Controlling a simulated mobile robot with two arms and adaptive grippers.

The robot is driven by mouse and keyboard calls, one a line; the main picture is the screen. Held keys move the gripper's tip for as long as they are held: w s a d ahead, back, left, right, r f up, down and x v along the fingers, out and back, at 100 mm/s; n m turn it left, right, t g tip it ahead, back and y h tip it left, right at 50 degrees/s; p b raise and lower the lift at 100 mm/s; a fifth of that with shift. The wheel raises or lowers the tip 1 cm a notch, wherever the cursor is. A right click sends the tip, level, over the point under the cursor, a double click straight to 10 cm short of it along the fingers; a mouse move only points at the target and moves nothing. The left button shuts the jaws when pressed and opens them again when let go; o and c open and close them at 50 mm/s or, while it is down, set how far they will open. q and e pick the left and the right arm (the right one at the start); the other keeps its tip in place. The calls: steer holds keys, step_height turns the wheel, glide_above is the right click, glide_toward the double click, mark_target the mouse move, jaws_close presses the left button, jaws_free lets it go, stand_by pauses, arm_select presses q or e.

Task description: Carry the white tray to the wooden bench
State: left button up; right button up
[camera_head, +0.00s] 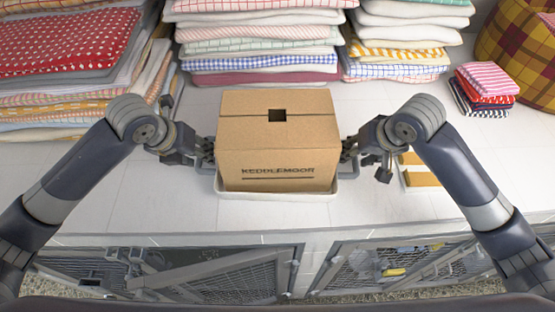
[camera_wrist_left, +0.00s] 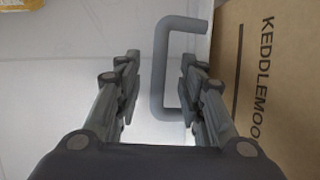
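The white tray (camera_head: 262,194) sits on the white counter under a brown cardboard box (camera_head: 278,155) marked KEDDLEMOOR. Only its rim and grey side handles show. My left gripper (camera_head: 205,150) is at the tray's left side. In the left wrist view its fingers (camera_wrist_left: 158,88) are open, with the grey handle (camera_wrist_left: 168,75) between them, nearer the right finger. My right gripper (camera_head: 349,152) is at the tray's right handle; its fingers are too small and partly hidden to tell open from shut. No wooden bench is in view.
Folded towel stacks (camera_head: 262,45) stand behind the box, with more at left (camera_head: 65,45) and right (camera_head: 400,45). Small folded cloths (camera_head: 484,88) and a plaid basket (camera_head: 525,45) are at far right. Mesh kennel doors (camera_head: 225,283) are below the counter.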

arm_select(q)
steer(key=shift+w+f, duration=0.2)
steer(key=shift+f, duration=0.15)
arm_select(e)
steer(key=shift+w+a+f, duration=0.1)
steer(key=shift+w+f, duration=0.1)
steer(key=shift+f, duration=0.2)
arm_select(q)
steer(key=shift+c, duration=0.2)
arm_select(e)
steer(key=shift+s, duration=0.1)
steer(key=shift+c, duration=0.2)
arm_select(q)
jaws_close()
arm_select(e)
jaws_close()
arm_select(q)
steer(key=shift+w+r, duration=0.1)
steer(key=shift+r, duration=0.15)
arm_select(e)
steer(key=shift+r, duration=0.25)
